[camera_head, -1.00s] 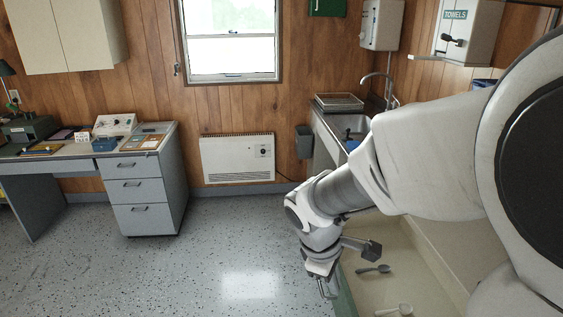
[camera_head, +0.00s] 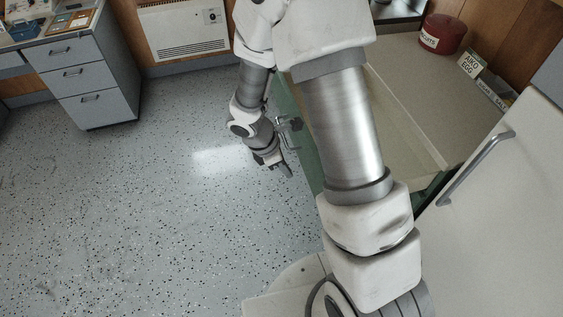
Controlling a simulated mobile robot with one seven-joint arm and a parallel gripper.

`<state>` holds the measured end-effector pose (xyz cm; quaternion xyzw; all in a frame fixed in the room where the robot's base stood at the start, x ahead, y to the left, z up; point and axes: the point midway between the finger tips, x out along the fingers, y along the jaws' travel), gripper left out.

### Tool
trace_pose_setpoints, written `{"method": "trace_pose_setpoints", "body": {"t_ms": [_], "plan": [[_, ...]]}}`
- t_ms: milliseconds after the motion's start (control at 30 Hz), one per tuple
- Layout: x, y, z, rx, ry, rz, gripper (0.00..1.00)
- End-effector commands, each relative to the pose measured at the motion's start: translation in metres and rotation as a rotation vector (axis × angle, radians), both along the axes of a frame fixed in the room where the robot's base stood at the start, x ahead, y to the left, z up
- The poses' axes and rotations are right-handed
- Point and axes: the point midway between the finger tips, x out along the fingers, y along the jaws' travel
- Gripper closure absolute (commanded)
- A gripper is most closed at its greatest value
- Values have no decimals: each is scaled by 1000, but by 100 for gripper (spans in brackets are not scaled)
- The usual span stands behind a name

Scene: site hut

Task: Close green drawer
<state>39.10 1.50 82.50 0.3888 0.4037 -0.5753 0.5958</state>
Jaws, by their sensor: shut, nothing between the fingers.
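The green drawer (camera_head: 308,150) stands pulled out from under the beige counter. Its green front faces left toward the floor, and its pale inside (camera_head: 397,132) shows to the right of my arm. My arm crosses over the drawer and hides much of its inside. A metal handle (camera_head: 294,123) shows on the outer face of the front. My gripper (camera_head: 286,171) is shut and empty, pointing down just left of the drawer front, on its outer side. I cannot tell whether it touches the front.
A white appliance door (camera_head: 505,200) with a long handle stands close at the right. On the counter (camera_head: 425,80) are a red tin (camera_head: 443,34) and small labelled boxes (camera_head: 470,63). A grey drawer unit (camera_head: 88,75) and a white heater (camera_head: 183,28) are at the back left. The speckled floor between is clear.

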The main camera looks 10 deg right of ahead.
Motion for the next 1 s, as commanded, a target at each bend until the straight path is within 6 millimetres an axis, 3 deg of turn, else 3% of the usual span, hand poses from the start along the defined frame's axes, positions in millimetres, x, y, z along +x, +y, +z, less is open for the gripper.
{"method": "trace_pose_setpoints", "body": {"t_ms": [33,167,300,433,1000], "plan": [[-1,-5,-15,-1,4,-1,100],[-1,-14,-38,-1,4,-1,100],[1,-37,-31,1,-2,-5,100],[2,-48,-31,2,-2,-3,100],[2,-56,-31,2,-1,-2,100]]}}
